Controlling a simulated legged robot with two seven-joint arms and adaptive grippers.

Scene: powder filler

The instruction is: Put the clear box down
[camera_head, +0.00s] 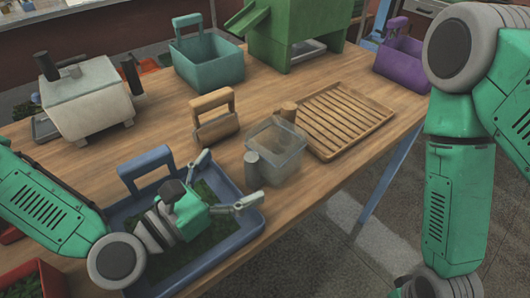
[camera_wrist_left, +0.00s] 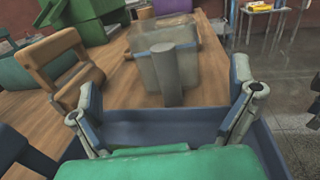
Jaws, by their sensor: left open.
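The clear box (camera_head: 278,150) stands upright on the wooden table, between the blue tray and the slatted wooden tray. It has a grey cylindrical handle (camera_head: 252,171) on its near side and a brown one (camera_head: 288,111) on its far side. In the left wrist view the clear box (camera_wrist_left: 163,58) is straight ahead, beyond the fingertips. My left gripper (camera_head: 222,180) is over the blue tray, its fingers spread wide and empty. It also shows in the left wrist view (camera_wrist_left: 165,105), apart from the box. My right arm shows at the right, but its gripper is out of view.
The blue tray (camera_head: 258,222) with green contents lies under my left gripper. A wooden-handled scoop (camera_head: 217,128) stands left of the box, and the slatted tray (camera_head: 348,118) lies right of it. A white pot, teal bin and green machine (camera_head: 275,35) stand farther back.

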